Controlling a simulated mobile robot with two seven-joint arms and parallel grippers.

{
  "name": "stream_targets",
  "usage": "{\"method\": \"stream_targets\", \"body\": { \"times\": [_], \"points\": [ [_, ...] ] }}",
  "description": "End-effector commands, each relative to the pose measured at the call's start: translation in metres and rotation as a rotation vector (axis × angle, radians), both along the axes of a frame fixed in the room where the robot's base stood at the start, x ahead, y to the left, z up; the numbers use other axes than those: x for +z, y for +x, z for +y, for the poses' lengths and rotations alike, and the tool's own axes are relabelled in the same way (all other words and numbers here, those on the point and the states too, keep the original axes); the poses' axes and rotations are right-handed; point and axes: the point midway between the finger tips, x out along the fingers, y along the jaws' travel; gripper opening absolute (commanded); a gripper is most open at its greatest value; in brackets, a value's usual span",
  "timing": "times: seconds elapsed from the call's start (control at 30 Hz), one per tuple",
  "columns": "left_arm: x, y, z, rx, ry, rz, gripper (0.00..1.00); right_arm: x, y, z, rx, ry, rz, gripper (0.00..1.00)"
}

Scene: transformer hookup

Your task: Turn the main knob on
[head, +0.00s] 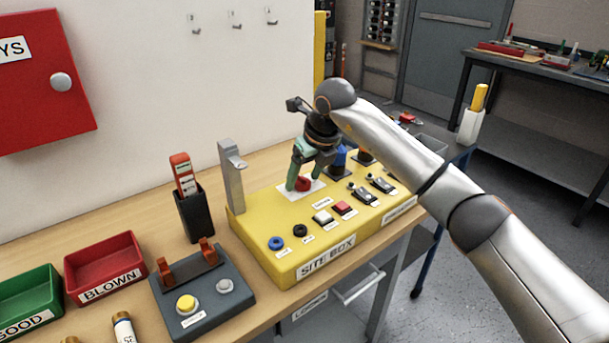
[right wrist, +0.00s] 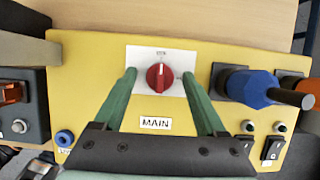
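The red main knob (right wrist: 160,78) sits on a white plate (right wrist: 143,56) on top of the yellow site box (right wrist: 80,75). Its white pointer line points up in the right wrist view, towards small print I cannot read. A "MAIN" label (right wrist: 155,123) lies below it. In the head view the knob (head: 303,184) is partly covered by my right gripper (head: 305,181). In the right wrist view my right gripper (right wrist: 159,75) is open, with one green finger on each side of the knob and gaps between. My left gripper is not in view.
A blue plug (right wrist: 250,87) stands right of the knob, near the right finger. A grey upright bracket (head: 231,175) stands at the box's left end. Buttons and switches line its front. A dark holder (head: 195,215), a fuse tester (head: 205,285) and red (head: 105,265) and green bins (head: 30,300) stand left.

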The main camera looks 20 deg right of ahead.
Motion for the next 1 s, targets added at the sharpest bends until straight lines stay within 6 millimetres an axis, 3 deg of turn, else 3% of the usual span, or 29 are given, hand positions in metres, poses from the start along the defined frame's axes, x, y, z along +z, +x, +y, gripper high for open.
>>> {"method": "stream_targets", "body": {
  "times": [0.07, 0.63, 1.0],
  "points": [
    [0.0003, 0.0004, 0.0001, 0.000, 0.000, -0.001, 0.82, 0.0001, -0.0001, 0.0001, 0.000, 0.000, 0.000, 0.63],
    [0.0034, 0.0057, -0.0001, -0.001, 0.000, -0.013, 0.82, 0.0005, -0.0002, 0.0001, 0.000, 0.001, 0.000, 0.00],
    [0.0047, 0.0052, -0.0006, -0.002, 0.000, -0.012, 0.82, 0.0011, -0.0001, 0.0004, -0.034, -0.001, 0.000, 0.00]
  ]
}}
